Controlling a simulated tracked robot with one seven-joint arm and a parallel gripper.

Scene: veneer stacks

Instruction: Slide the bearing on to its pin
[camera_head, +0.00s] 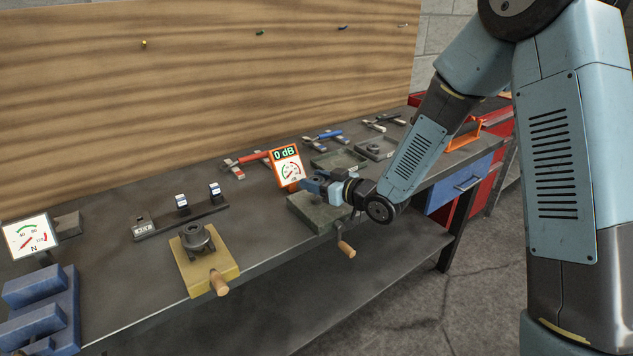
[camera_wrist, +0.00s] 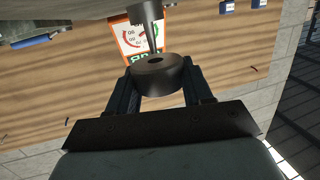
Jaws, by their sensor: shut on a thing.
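My gripper (camera_head: 312,186) is shut on the bearing (camera_wrist: 160,80), a dark thick ring with a central hole. In the wrist view the fingers of my gripper (camera_wrist: 158,74) hold it from both sides. The grey pin (camera_wrist: 149,24), wide at its base and narrow at its end, points at the bearing's hole. The pin's narrow end is close to the hole's rim; I cannot tell whether they touch. In the head view my gripper is over a grey-green block (camera_head: 325,214) with a wooden-handled crank. The bearing and pin are not clear there.
An orange-framed dB meter (camera_head: 288,166) stands right behind my gripper. A yellow base with a dark round fixture (camera_head: 205,254) is to the left. A rail with small blocks (camera_head: 180,211), red-handled tool (camera_head: 247,159) and shallow trays (camera_head: 339,160) lie around.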

